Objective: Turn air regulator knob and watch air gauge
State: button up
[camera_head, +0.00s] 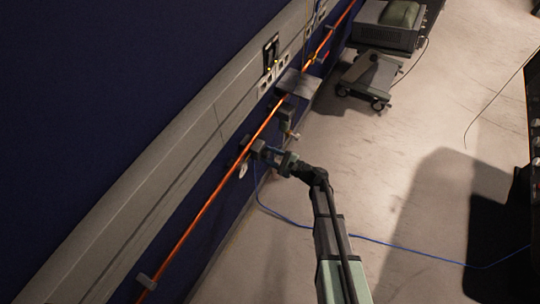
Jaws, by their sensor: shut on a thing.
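A copper-orange air pipe (205,208) runs diagonally along the dark blue wall. My gripper (263,151) is at the pipe, at the end of my arm, which reaches up from the bottom of the view. It is shut on a small dark fitting at the pipe, which I take for the regulator knob; the fingers hide most of it. A small pale, roundish piece (243,169) hangs just below the pipe, left of the gripper. It may be the gauge, but no dial or needle can be read.
A grey fitting with a brass-coloured valve (290,131) hangs just above and right of the gripper. A grey trunking (140,197) with sockets runs above the pipe. A blue hose (380,241) crosses the floor. A wheeled cart (368,77) stands at the top right.

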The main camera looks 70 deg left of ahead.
jog(key=shift+n, duration=0.3)
dwell(0.4)
jog(key=o, duration=1.1)
jog(key=shift+c, duration=0.2)
jog(key=v, duration=1.4)
